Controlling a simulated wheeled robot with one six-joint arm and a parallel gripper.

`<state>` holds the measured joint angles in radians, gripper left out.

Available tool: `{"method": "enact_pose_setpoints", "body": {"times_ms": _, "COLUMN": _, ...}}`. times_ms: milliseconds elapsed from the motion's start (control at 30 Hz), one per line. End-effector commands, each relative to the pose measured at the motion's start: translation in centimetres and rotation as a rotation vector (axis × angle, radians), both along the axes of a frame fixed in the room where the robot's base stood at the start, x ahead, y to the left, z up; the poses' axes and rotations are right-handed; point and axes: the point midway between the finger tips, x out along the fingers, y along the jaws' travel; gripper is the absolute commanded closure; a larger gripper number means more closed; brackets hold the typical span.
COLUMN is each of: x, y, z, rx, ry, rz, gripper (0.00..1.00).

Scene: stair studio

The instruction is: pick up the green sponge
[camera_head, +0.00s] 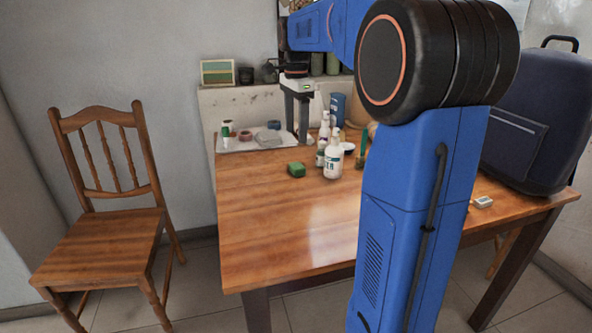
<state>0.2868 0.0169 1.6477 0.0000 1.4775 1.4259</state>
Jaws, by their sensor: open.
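The green sponge (296,170) is a small green block lying on the wooden table (270,215), left of the white bottles. My gripper (301,138) points down over the back part of the table, behind the sponge in the picture and apart from it. Its fingers look empty. The exact gap between the fingertips is small in this view and partly hard to make out.
White bottles (333,160) stand just right of the sponge. A tray (232,146) with tape rolls and small items lies at the back left. A wooden chair (105,235) is at left. The table's front left is clear.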

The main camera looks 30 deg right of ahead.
Motion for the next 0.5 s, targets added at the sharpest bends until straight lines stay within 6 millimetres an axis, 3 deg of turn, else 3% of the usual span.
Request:
{"method": "enact_pose_setpoints", "body": {"times_ms": 300, "x": 0.0, "y": 0.0, "z": -5.3, "rx": 0.000, "ry": 0.001, "rz": 0.001, "gripper": 0.34}}
{"method": "enact_pose_setpoints", "body": {"times_ms": 500, "x": 0.0, "y": 0.0, "z": -6.7, "rx": 0.000, "ry": 0.000, "rz": 0.001, "gripper": 0.34}}
